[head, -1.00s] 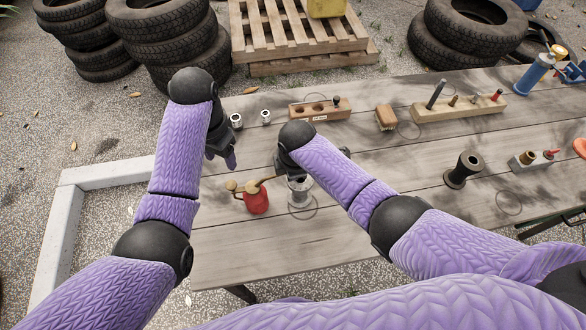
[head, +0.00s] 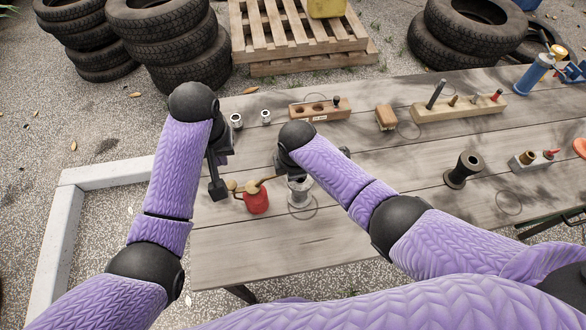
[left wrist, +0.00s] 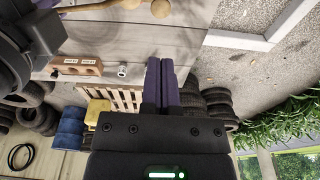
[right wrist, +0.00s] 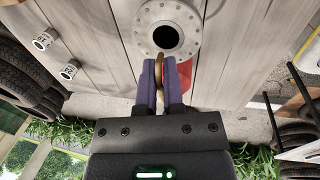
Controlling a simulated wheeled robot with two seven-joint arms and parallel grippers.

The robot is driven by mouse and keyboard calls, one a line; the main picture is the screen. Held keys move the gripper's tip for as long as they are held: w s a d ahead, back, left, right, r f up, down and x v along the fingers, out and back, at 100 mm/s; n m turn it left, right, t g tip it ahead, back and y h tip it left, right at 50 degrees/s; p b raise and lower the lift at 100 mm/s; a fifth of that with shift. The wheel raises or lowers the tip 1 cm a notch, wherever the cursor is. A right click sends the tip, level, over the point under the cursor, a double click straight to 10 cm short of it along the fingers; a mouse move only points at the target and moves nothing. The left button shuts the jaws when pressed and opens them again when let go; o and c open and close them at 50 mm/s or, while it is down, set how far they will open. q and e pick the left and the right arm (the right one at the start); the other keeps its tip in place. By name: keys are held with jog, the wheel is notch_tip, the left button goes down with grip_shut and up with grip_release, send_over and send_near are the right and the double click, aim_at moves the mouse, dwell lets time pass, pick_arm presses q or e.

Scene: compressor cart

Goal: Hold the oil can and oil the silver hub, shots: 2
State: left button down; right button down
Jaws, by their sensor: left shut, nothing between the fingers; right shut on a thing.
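The red oil can (head: 256,203) stands on the plank table, with brass-coloured parts at its top. The silver hub (head: 301,193), a round flange with a dark bore, stands just to its right; in the right wrist view the hub (right wrist: 168,12) shows beyond the fingertips. My right gripper (right wrist: 161,68) is shut on a brass part of the oil can, whose red body (right wrist: 186,76) is mostly hidden behind the fingers. My left gripper (head: 222,155) is shut and empty, beside and above the can; its fingertips (left wrist: 167,64) show in its wrist view, with the can's brass knobs (left wrist: 160,9) nearby.
Two small silver sockets (head: 236,121) and a holed wooden block (head: 306,110) lie behind. The table front is clear.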

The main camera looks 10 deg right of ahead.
aim_at(231, 184)
pick_arm(q)
jog(key=shift+n, duration=0.3)
notch_tip(231, 184, down, 7)
jog(key=shift+r, duration=0.2)
dwell(1.7)
jog(key=shift+f, duration=1.65)
jog(key=shift+r, duration=1.7)
jog(key=shift+f, duration=0.15)
